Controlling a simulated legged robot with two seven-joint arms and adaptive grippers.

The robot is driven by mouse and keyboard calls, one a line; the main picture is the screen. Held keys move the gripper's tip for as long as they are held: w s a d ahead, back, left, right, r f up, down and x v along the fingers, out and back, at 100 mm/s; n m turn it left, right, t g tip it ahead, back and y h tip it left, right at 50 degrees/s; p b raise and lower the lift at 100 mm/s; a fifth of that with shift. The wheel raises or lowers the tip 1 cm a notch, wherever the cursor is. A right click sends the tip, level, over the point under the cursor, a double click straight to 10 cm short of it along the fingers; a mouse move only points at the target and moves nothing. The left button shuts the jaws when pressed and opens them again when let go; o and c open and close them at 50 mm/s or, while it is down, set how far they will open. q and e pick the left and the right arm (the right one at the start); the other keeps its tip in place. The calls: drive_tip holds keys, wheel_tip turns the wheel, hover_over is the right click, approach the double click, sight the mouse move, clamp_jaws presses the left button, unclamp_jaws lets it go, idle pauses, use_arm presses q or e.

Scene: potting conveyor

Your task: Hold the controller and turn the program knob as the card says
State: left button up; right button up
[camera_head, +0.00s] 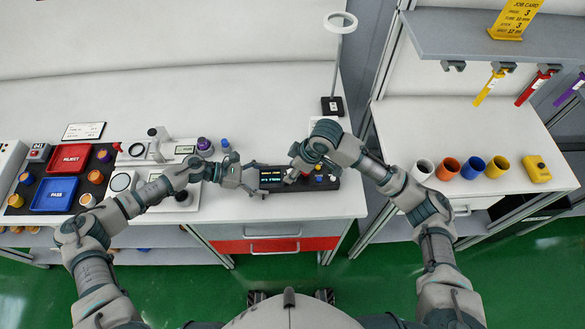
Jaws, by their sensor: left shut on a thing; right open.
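The controller (325,184) is a dark box at the front edge of the white bench, with a small lit display (271,176) at its left end. Small knobs or buttons show on its right part; the program knob cannot be made out surely. My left gripper (254,178) is shut on the controller's left end. My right gripper (290,177) is open over the controller, just right of the display, and hides part of its top.
A ring lamp (332,105) stands behind the controller. Red (70,158) and blue (54,194) trays lie at the left, near gauges. Several coloured cups (446,169) and a yellow device (536,169) stand on the right bench. The back of the main bench is clear.

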drive_tip(key=v, duration=1.1)
drive_tip(key=shift+r, duration=0.25)
drive_tip(key=shift+d, duration=0.15)
use_arm(q)
drive_tip(key=o, duration=0.8)
drive_tip(key=shift+a, duration=0.1)
